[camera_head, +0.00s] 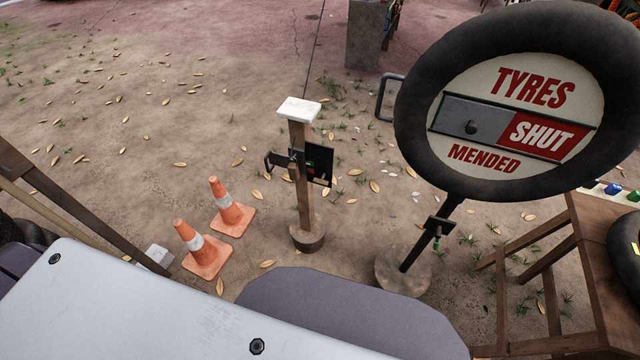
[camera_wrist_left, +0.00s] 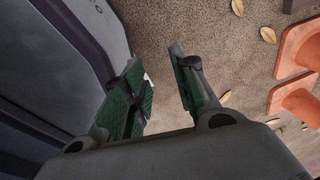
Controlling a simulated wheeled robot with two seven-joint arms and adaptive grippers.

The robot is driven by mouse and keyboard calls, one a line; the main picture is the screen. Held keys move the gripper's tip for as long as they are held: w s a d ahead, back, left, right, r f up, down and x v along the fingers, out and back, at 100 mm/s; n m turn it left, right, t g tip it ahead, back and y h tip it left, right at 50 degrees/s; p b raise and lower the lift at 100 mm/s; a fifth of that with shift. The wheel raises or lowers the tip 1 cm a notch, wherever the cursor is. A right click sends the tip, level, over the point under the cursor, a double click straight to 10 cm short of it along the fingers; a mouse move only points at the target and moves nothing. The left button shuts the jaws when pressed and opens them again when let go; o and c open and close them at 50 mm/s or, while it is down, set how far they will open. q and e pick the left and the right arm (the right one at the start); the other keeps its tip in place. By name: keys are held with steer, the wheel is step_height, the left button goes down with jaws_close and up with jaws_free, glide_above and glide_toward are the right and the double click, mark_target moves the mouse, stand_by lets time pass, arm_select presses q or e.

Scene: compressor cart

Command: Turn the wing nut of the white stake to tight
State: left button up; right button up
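The white stake (camera_head: 303,195) is a brown wooden post with a white flat cap (camera_head: 298,109), upright in a round base. A dark bracket or clamp is fixed partway up it, with a dark handle-like part (camera_head: 272,162) at the left and a small black panel (camera_head: 318,164) at the right. The wing nut cannot be told apart clearly at this size. My left gripper (camera_wrist_left: 157,60) shows in the left wrist view with its green-padded fingers apart and nothing between them, above bare ground. The stake is not in that view. My right gripper is not in view.
Two orange cones (camera_head: 228,210) stand left of the stake; they also show in the left wrist view (camera_wrist_left: 299,62). A round tyre sign (camera_head: 601,95) on a dark post stands to the right, beside a wooden stand (camera_head: 540,270). Leaf-strewn ground behind the stake is mostly free.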

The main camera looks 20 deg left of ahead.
arm_select(q)
steer(key=w+d+r+n+t, duration=0.1)
steer(key=w+d+t, duration=0.1)
steer(key=w, duration=0.5)
steer(key=n+t+h+b, duration=0.2)
steer(key=n+t+b, duration=0.5)
steer(key=n+t, duration=1)
glide_toward(321, 181)
steer(key=shift+w+d+r+n+g+b, duration=0.15)
steer(key=shift+w+r+n+g, duration=0.2)
steer(key=shift+w, duration=1.25)
steer(key=shift+w+a+r+n+g+b, duration=0.15)
steer(key=shift+w+g, duration=0.3)
steer(key=shift+w, duration=1.15)
steer(key=shift+w+d+r+n+g+b, duration=0.2)
steer(key=shift+w+r+n+g, duration=0.15)
steer(key=shift+w, duration=1.25)
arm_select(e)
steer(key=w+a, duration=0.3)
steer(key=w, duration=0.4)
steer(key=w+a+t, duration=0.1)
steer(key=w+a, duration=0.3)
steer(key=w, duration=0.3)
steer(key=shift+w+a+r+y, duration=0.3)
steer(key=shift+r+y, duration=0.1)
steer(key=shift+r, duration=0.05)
